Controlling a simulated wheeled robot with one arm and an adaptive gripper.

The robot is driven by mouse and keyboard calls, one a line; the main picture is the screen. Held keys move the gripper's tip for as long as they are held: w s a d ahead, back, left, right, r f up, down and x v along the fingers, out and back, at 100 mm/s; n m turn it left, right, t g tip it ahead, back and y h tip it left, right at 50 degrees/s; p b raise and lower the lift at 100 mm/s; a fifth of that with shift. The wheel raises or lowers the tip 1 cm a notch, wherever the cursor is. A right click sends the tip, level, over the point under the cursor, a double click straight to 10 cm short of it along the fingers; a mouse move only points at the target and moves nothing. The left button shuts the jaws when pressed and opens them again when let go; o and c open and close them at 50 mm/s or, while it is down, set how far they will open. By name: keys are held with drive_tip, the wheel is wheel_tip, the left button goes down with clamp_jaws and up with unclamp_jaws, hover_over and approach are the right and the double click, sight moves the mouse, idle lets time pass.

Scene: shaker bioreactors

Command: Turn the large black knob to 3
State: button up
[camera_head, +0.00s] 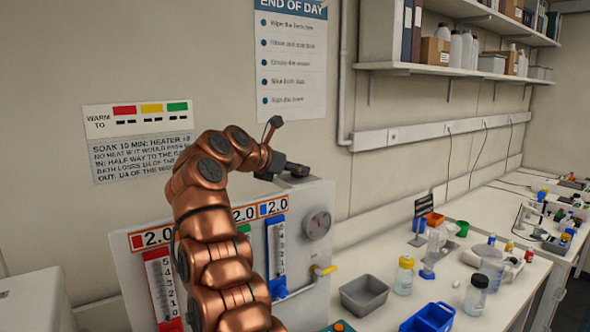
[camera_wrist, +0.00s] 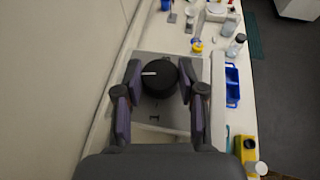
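In the wrist view, the large black knob (camera_wrist: 161,82) sits on a grey panel top (camera_wrist: 160,120). Its white pointer line points to the left in that view. A dark mark shows on the panel below the knob, too small to read surely. My gripper (camera_wrist: 161,70) is open, with one finger on each side of the knob and narrow gaps showing. Whether either finger touches it I cannot tell. In the head view, my gripper (camera_head: 290,170) is over the top of the grey panel box (camera_head: 130,270); the knob is hard to make out there.
A yellow-handled valve (camera_head: 323,270) sticks out at right. A grey tray (camera_head: 364,294), a blue bin (camera_head: 428,318) and bottles stand on the bench. The wall is close behind.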

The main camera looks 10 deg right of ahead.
drive_tip(key=o, duration=0.5)
drive_tip(key=shift+a, duration=0.1)
drive_tip(key=shift+c, duration=0.2)
drive_tip(key=v, duration=0.7)
drive_tip(key=shift+a, duration=0.2)
drive_tip(key=shift+s+a+r, duration=0.1)
drive_tip(key=shift+s+r, duration=0.05)
